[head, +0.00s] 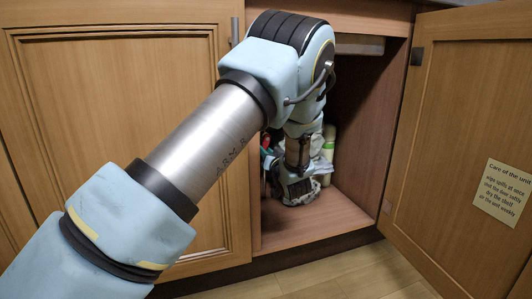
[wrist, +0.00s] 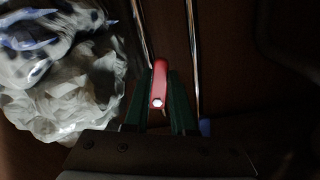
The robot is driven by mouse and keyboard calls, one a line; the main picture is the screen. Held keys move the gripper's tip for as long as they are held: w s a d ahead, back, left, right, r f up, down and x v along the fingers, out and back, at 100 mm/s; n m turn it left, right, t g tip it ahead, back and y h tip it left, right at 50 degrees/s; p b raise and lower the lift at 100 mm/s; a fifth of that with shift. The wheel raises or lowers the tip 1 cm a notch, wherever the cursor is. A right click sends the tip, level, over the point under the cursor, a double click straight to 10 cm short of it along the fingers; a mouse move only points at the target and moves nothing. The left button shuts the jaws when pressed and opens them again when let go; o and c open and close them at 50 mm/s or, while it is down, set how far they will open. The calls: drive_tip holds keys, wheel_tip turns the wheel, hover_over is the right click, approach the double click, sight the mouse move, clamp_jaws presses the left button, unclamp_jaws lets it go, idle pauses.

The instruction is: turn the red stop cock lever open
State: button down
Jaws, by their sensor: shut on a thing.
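The red stop cock lever (wrist: 159,86) shows in the wrist view as a short red bar with a pale round end. My gripper (wrist: 164,76) has its two dark green fingers closed on either side of the lever, gripping it. In the head view my arm reaches into the open cupboard. My gripper and the lever cannot be made out clearly there, since my own arm covers most of that spot.
Thin metal pipes (wrist: 194,55) run near the lever. A crumpled pale plastic bag (wrist: 75,100) lies close on the left in the wrist view. The open cupboard door (head: 465,130) stands at right; the closed door (head: 100,110) is at left. The front cupboard floor (head: 310,222) is clear.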

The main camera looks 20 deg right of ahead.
drive_tip(key=shift+d+r+n+p, duration=0.1)
drive_tip(key=shift+d+n+p, duration=0.15)
drive_tip(key=shift+n+p, duration=0.55)
drive_tip(key=shift+s+d+f+n+p, duration=0.15)
drive_tip(key=shift+d+n+p, duration=0.25)
drive_tip(key=shift+n, duration=0.7)
drive_tip(key=c, duration=0.7)
unclamp_jaws()
drive_tip(key=shift+c, duration=0.2)
